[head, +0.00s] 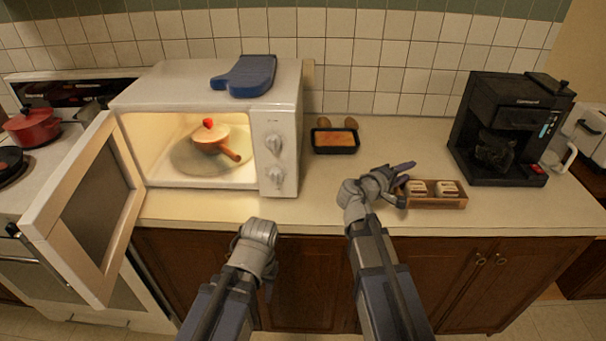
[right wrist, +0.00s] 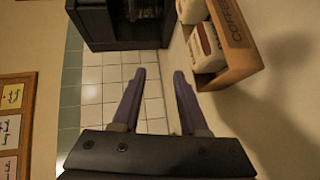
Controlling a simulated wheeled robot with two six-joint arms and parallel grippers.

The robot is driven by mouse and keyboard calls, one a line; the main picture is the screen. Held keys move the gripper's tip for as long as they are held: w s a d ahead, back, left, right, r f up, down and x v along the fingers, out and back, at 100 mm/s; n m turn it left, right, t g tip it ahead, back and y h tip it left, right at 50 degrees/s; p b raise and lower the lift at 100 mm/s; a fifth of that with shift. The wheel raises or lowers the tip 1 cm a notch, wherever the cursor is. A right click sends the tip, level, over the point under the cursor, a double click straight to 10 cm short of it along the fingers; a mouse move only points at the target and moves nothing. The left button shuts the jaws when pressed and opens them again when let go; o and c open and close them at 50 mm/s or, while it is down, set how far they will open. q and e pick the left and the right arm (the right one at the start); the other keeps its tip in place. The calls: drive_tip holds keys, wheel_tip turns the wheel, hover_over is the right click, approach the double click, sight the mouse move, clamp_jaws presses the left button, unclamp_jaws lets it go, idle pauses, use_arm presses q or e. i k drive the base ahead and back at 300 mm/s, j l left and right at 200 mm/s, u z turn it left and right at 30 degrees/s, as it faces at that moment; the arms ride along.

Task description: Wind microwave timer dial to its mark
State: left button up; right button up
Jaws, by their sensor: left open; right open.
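The white microwave (head: 205,185) stands on the counter with its door (head: 85,210) swung wide open to the left. Its lit inside holds a lidded pot with a red knob and a brown handle (head: 211,138) on the round plate. Two dials sit on the right panel, an upper dial (head: 273,144) and a lower dial (head: 274,177); their marks are too small to read. My left gripper (head: 268,290) is low in front of the counter, its fingers mostly hidden. My right gripper (head: 402,175) is open and empty above the counter, right of the dials; its fingers (right wrist: 156,100) show apart in the right wrist view.
A wooden coffee box (head: 434,203) with packets is close to my right gripper. A black coffee maker (head: 508,130) stands further right.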

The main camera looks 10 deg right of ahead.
sight(275, 175)
drive_tip(key=k+j+u, duration=0.25)
drive_tip(key=u, duration=0.15)
drive_tip(key=k+j+u, duration=0.2)
drive_tip(key=j+u, duration=0.15)
drive_tip(key=j, duration=0.15)
